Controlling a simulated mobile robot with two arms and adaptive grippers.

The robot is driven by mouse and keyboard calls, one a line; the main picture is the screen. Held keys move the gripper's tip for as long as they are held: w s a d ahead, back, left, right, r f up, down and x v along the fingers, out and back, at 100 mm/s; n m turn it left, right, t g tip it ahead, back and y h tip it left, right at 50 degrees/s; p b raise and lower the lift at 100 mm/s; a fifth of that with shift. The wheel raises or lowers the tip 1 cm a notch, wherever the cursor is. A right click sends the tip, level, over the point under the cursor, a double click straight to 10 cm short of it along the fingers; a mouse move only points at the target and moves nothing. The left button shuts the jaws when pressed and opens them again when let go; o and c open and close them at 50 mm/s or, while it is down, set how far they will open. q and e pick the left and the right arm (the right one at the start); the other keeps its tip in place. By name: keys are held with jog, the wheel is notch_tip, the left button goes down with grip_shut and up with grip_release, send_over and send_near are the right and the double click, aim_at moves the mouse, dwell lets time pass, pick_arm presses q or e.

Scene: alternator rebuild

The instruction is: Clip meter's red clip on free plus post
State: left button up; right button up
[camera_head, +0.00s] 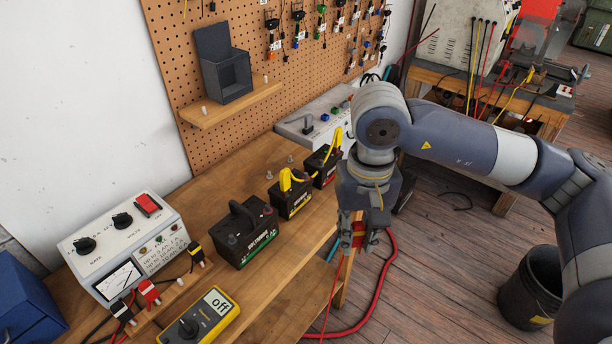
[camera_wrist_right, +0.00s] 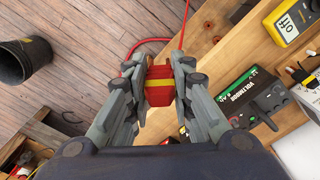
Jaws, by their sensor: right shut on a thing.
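My right gripper (camera_head: 360,228) is shut on a red clip (camera_head: 358,240) and holds it past the bench's front edge, over the floor. In the right wrist view the red clip (camera_wrist_right: 158,90), with a yellow band, sits between the fingers, and a thin red lead runs from it. The yellow meter (camera_head: 196,321) lies at the bench's near end, its display reading "off". A large black battery (camera_head: 246,238) stands behind it, and two smaller black batteries (camera_head: 290,201) (camera_head: 321,168) with yellow cables stand further back. I cannot tell which post is the free plus. My left gripper is out of view.
A white gauge box (camera_head: 122,238) stands at the left, with red, black and yellow plugs before it. A grey box (camera_head: 315,124) is at the bench's far end. A black bucket (camera_head: 530,287) and a thick red cable (camera_head: 386,272) are on the floor side.

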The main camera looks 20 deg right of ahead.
jog(key=w+m+b, duration=0.2)
jog(key=w+m, duration=0.7)
jog(key=w, duration=0.4)
jog(key=m+p, duration=0.6)
jog(key=m, duration=0.6)
send_near(306, 173)
jog(key=f+b, duration=0.2)
jog(key=b, duration=0.1)
jog(key=shift+s, duration=0.1)
jog(key=shift+f+b, duration=0.4)
jog(key=shift+f, duration=0.25)
